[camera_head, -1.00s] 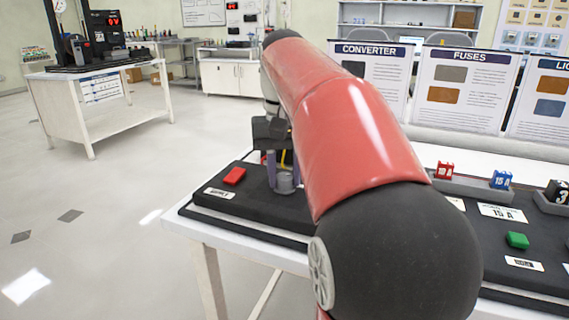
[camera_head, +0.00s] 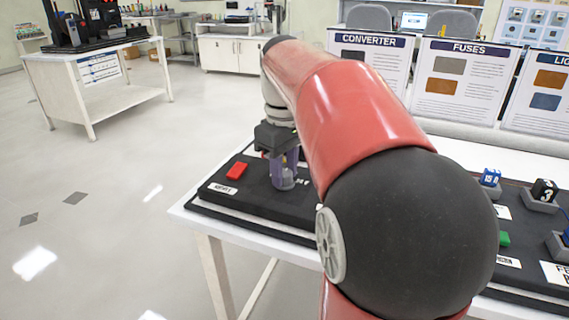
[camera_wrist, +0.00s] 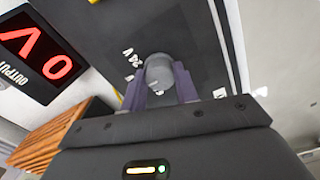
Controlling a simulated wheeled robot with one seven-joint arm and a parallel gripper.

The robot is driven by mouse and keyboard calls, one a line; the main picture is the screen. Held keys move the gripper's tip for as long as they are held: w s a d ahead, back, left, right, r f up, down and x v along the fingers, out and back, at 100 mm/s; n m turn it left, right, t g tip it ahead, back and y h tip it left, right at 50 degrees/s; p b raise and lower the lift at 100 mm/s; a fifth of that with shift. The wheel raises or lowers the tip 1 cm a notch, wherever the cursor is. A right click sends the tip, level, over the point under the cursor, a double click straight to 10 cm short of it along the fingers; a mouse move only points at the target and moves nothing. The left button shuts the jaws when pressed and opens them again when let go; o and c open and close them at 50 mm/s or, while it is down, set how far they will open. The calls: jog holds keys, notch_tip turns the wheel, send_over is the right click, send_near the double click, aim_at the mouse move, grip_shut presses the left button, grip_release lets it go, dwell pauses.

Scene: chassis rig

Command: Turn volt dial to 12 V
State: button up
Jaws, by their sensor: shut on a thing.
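The volt dial is a grey round knob (camera_wrist: 158,72) on the black panel; in the head view the grey knob (camera_head: 283,180) shows low between my fingers. My gripper (camera_wrist: 159,84) is shut on the dial, with a purple finger on each side of it. In the head view my gripper (camera_head: 284,170) points down over the panel. A white "24 V" mark (camera_wrist: 131,58) lies beside the dial in the wrist view. Another mark at the dial's right side is partly hidden, and I cannot read the dial's pointer. An output display (camera_wrist: 38,52) shows red characters, seemingly "0 V", upside down.
My red arm hides the middle of the table. Blue (camera_head: 490,177) and black (camera_head: 544,190) blocks sit in holders at right. Signs stand behind. The floor at left is clear.

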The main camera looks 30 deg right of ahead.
aim_at(285, 172)
dwell(0.4)
jog(key=o, duration=1)
jog(key=shift+r, duration=0.1)
notch_tip(285, 172, up, 8)
jog(key=shift+f+p, duration=0.2)
jog(key=shift+p, duration=0.45)
